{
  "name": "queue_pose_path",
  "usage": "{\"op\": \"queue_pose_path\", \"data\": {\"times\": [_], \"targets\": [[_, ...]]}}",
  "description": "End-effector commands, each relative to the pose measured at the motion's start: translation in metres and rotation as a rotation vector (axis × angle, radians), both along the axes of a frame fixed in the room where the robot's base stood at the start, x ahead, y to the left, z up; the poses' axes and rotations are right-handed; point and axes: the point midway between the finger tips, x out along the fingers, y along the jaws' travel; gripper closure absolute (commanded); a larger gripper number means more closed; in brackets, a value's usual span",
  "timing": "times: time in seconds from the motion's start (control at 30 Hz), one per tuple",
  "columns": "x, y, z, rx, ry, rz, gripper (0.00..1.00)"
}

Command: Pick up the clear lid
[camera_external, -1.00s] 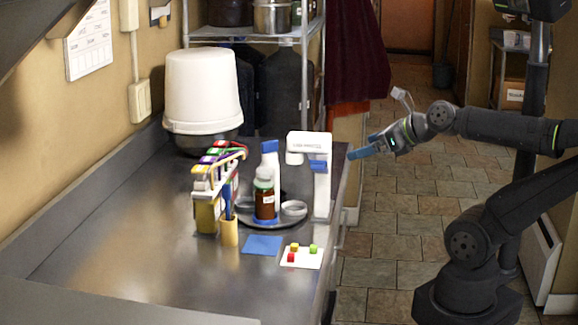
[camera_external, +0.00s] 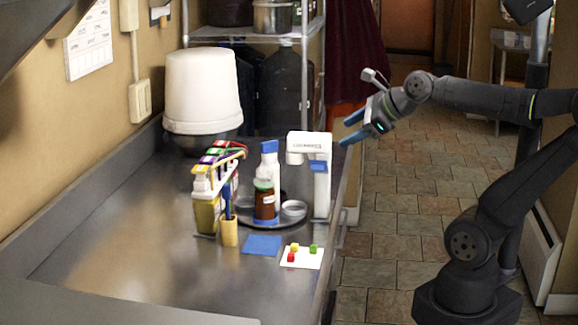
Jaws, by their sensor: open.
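A small shallow round piece, clear to whitish (camera_external: 293,208), lies at the right side of the dark round tray (camera_external: 250,221) on the counter. It may be the clear lid; it is too small to tell for sure. A brown bottle with a green top (camera_external: 264,200) stands beside it on the tray. My gripper (camera_external: 349,129) is open and empty, its two blue fingers spread and pointing left. It is up at the counter's right edge, apart from the round piece and to its upper right.
A white device with a blue part (camera_external: 322,185) stands right of the tray. A blue-capped white bottle (camera_external: 270,160), a rack with coloured tops (camera_external: 207,205), a yellow cup (camera_external: 228,232), a blue square (camera_external: 262,245) and a white card with coloured cubes (camera_external: 302,260) surround it. The front-left counter is clear.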

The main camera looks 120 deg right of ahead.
Motion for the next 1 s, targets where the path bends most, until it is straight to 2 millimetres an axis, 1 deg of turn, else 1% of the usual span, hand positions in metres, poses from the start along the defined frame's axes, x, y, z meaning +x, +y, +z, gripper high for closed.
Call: {"op": "queue_pose_path", "data": {"times": [0.03,0.2,0.33,0.5,0.67,0.8,1.0], "targets": [[0.006,-0.013,0.007,0.002,0.078,0.073,0.36],[0.023,-0.05,0.026,-0.007,0.357,0.354,0.36],[0.034,-0.079,0.036,-0.02,0.549,0.587,0.36],[0.048,-0.118,0.043,-0.039,0.769,0.908,0.36],[0.061,-0.154,0.042,-0.065,0.936,1.229,0.36],[0.071,-0.183,0.037,-0.098,1.048,1.523,0.36],[0.083,-0.22,0.025,-0.159,1.136,1.927,0.36]]}}
